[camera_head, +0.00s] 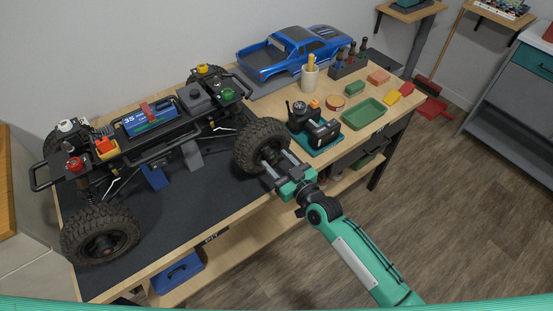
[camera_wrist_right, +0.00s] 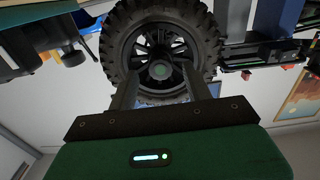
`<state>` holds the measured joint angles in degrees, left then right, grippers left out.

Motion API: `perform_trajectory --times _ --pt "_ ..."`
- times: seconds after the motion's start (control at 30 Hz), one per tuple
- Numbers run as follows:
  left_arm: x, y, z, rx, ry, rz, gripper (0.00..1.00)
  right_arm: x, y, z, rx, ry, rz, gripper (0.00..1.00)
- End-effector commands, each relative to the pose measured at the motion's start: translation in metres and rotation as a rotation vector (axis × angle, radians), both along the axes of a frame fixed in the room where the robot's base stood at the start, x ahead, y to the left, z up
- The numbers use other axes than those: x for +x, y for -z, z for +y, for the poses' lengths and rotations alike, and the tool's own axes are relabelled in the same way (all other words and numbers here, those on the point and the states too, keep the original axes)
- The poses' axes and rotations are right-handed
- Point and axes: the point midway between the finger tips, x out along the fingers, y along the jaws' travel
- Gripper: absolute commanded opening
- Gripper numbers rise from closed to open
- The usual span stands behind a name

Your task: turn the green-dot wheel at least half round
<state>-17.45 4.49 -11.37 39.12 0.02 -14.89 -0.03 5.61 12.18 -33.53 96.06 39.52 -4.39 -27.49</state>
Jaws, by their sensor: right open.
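The crawler's near-right wheel (camera_head: 247,142) has a black knobby tire, and the green-topped shock (camera_head: 228,95) stands at that corner. In the right wrist view this wheel (camera_wrist_right: 117,30) faces me, with a dull green round hub at its centre. My right gripper (camera_head: 271,161) is at the wheel's outer face. In the wrist view its two fingers (camera_wrist_right: 160,78) are apart, on either side of the hub and in front of the rim. I cannot tell whether they touch the spokes. My left gripper is not in view.
The crawler's other near wheel (camera_head: 100,234) is at the left. A green tray (camera_head: 364,113), a pencil cup (camera_head: 309,77) and a blue truck body (camera_head: 290,52) stand farther off. The floor in front is clear.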

Motion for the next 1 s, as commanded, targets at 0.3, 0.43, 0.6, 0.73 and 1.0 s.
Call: perform_trajectory --times 0.3,0.43,0.6,0.73,1.0 --pt "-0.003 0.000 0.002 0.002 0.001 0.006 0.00 0.008 0.000 0.006 0.001 0.000 0.001 0.50" --pt "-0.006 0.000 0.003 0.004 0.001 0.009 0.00 0.008 0.000 0.006 0.001 0.000 0.001 0.46" --pt "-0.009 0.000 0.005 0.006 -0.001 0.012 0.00 0.008 0.000 0.006 0.001 0.000 0.001 0.13" --pt "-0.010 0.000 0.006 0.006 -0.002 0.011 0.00 0.008 0.000 0.006 0.001 0.000 0.001 0.00" --pt "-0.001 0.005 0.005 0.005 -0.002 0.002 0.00 0.018 0.002 0.005 0.023 0.001 0.014 0.00"
